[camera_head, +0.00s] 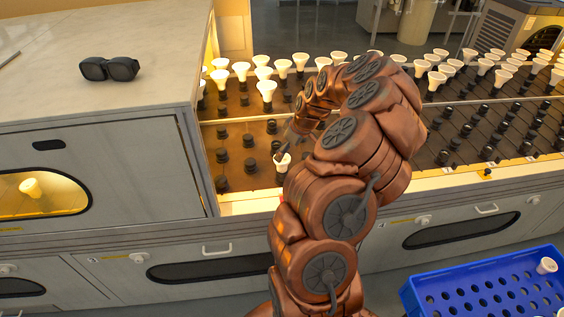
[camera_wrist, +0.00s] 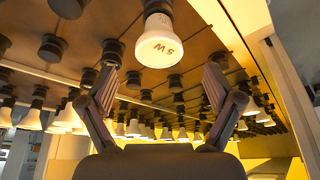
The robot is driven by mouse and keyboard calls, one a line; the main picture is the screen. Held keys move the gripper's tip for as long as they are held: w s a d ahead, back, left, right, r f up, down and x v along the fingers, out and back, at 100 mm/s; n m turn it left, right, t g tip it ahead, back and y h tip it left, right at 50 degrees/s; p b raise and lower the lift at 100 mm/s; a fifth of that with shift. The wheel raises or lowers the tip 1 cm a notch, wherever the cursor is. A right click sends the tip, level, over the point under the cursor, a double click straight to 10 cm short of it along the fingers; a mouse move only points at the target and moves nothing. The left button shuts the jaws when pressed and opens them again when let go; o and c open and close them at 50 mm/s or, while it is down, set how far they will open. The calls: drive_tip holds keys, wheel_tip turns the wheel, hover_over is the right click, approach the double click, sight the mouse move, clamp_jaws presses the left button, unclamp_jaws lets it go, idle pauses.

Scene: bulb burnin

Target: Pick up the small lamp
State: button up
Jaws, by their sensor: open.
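A small white lamp (camera_head: 283,160) stands in a dark socket near the front edge of the rack, just beside my gripper (camera_head: 287,146). In the wrist view the same lamp (camera_wrist: 160,46) shows its round white face with a "5 W" mark, at the top centre. My gripper (camera_wrist: 159,78) is open there, with one finger on each side of the picture and nothing between them. The lamp lies beyond the fingertips, roughly centred between them, and I see no contact. In the head view my arm hides part of the rack and most of the gripper.
Many lit lamps (camera_head: 266,90) stand in sockets behind, with empty sockets (camera_head: 222,160) to the left. A counter (camera_head: 60,75) holds dark goggles (camera_head: 109,69). A blue crate (camera_head: 420,300) with one lamp (camera_head: 546,266) stands at lower right.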

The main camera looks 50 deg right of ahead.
sight(282, 167)
drive_tip(key=shift+p+x, duration=1.35)
drive_tip(key=shift+x, duration=1.45)
drive_tip(key=shift+d, duration=0.1)
drive_tip(key=c, duration=1.3)
drive_tip(key=shift+o, duration=0.2)
drive_tip(key=shift+r, duration=0.1)
